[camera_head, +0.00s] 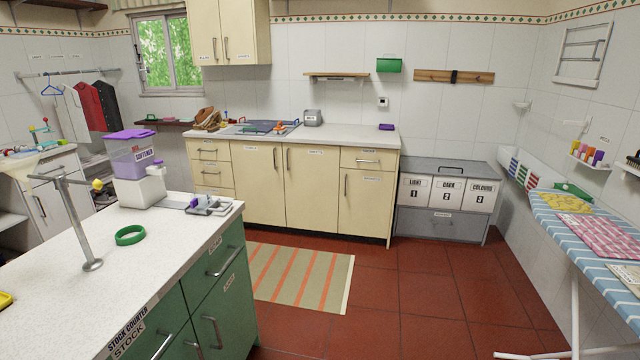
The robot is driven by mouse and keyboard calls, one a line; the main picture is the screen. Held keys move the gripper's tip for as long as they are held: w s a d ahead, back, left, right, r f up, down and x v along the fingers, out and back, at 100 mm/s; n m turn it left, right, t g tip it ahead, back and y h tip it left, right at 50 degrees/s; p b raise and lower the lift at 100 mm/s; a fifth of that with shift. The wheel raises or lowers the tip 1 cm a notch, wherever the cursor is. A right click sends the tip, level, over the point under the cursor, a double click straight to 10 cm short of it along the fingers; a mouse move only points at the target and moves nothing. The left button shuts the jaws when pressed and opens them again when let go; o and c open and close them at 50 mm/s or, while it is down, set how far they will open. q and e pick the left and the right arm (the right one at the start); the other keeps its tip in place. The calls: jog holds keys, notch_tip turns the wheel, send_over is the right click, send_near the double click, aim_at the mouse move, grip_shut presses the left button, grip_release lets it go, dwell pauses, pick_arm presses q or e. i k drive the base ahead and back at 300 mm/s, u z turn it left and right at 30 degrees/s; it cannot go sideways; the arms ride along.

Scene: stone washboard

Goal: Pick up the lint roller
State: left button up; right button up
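I cannot make out a lint roller for certain in the head view. A small grey tray (222,210) with grey, white and purple items sits at the right end of the near white counter (150,255). The items in it are too small to name. Neither my left nor my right gripper is in view.
The near counter also holds a metal T-shaped stand (80,220), a green ring (130,235) and a purple-lidded softener box (136,158). An ironing board (590,240) stands at the right. The red tiled floor (400,310) between them is clear, with a striped mat (298,275).

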aim_at(281, 129)
jog(key=i, duration=5.4)
jog(key=z, duration=2.75)
jog(key=k, duration=0.75)
jog(key=u, duration=2.7)
